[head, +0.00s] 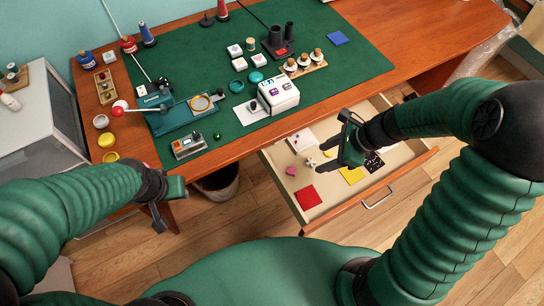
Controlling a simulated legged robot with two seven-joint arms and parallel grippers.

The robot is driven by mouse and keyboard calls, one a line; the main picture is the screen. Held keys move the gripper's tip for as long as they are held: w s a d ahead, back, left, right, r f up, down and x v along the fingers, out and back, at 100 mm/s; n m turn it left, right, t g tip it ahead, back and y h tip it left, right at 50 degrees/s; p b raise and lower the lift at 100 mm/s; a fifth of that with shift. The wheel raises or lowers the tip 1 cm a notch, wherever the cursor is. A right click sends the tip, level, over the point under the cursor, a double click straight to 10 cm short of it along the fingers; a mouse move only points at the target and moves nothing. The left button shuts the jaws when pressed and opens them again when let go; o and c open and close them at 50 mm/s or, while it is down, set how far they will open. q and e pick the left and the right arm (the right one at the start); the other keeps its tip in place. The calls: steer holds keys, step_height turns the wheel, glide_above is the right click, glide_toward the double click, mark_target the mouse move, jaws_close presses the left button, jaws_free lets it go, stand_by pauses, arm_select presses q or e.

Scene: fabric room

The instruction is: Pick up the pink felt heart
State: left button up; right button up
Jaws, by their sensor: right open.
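A small pink piece (291,171), which looks like the felt heart, lies at the left side of the open drawer (315,213). Its exact outline is too small to make out. My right gripper (327,156) is open over the drawer, to the right of the pink piece and apart from it. Its dark fingers point left and hide part of the drawer's middle. My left gripper (168,206) is in front of the table's left edge, away from the drawer. I cannot tell whether it is open or shut.
The drawer also holds a red square (307,197), a yellow piece (352,175), a black speckled piece (374,162) and a white box (299,140). A white-and-grey device (278,94) stands on the green mat (345,66) above. A bin (217,184) stands under the table.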

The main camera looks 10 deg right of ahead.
steer(key=b, duration=0.3)
glide_toward(294, 170)
steer(key=a+f, duration=0.1)
steer(key=a+f+b, duration=0.2)
steer(key=f, duration=0.1)
steer(key=shift+w+a, duration=0.15)
steer(key=shift+w, duration=0.15)
steer(key=f+b, duration=0.1)
steer(key=w+f, duration=0.1)
steer(key=f, duration=0.1)
steer(key=shift+f+b, duration=0.25)
steer(key=shift+b, duration=0.15)
steer(key=shift+s+r, duration=0.1)
steer(key=shift+c, duration=0.6)
steer(key=shift+a, duration=0.3)
steer(key=c, duration=0.9)
arm_select(q)
step_height(294, 170, down, 6)
steer(key=d, duration=0.1)
steer(key=shift+d, duration=0.4)
arm_select(e)
steer(key=shift+d, duration=0.25)
jaws_close()
